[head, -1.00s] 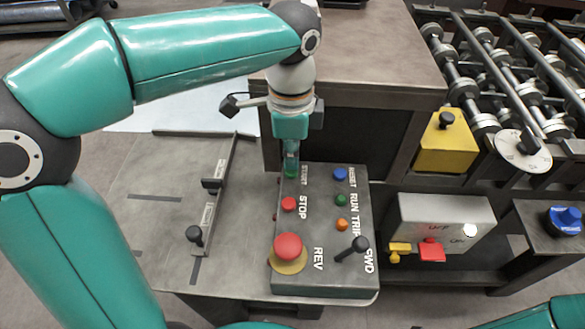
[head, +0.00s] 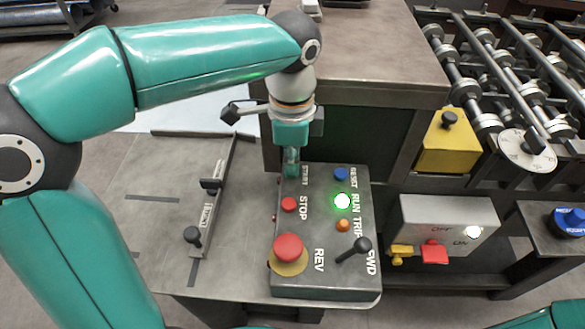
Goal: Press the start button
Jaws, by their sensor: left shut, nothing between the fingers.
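The control box (head: 325,275) stands on the bench with its labelled face up. Its START label shows at the upper left, and the start button there is hidden under my left gripper. My left gripper (head: 290,172) is shut and empty, pointing down with its tips at the start button's place. The RUN lamp (head: 342,201) glows bright green. The red STOP button (head: 289,204), blue RESET button (head: 341,174) and orange TRIP lamp (head: 342,225) are nearby. My right gripper is not in view.
A large red mushroom button (head: 288,246) and a black FWD/REV lever (head: 353,249) sit on the box's near part. A grey switch box (head: 450,220) with a lit white lamp stands to the right. A roller machine (head: 500,75) fills the upper right.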

